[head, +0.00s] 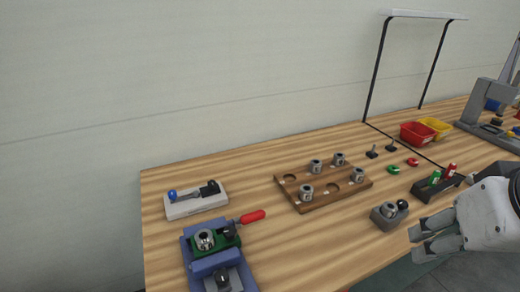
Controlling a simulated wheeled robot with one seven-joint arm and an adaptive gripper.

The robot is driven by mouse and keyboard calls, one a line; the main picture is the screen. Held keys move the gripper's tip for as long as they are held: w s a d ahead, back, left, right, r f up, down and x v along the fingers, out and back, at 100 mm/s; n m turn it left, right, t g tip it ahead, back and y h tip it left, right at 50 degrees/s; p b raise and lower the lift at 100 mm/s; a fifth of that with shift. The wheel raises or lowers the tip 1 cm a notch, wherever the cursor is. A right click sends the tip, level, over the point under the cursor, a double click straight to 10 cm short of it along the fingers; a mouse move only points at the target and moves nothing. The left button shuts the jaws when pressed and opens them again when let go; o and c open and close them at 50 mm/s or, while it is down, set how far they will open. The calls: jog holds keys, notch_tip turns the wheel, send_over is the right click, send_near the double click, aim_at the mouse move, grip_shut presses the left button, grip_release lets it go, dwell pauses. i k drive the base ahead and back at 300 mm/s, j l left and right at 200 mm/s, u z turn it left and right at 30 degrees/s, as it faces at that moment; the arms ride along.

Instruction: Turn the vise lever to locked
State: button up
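The vise (212,262) stands at the front left of the wooden table, with a blue base and a green part holding a metal ring-shaped piece (205,239). Its lever (251,217) has a red handle that points to the right and slightly away from me. My gripper (414,244) is at the right, near the table's front edge and far from the lever. Its two fingers are apart, with nothing seen between them. The bottom of the vise is cut off by the picture's edge.
A white fixture with a blue knob (182,208) stands behind the vise. A wooden tray (322,199) with several metal pieces is in the middle. A grey block (389,216) with a black knob is near my gripper. Red (416,133) and yellow bins stand behind. Bare table lies between vise and grey block.

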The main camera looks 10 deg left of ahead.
aim_at(252, 217)
jog(key=j+u, duration=0.15)
jog(key=u, duration=0.55)
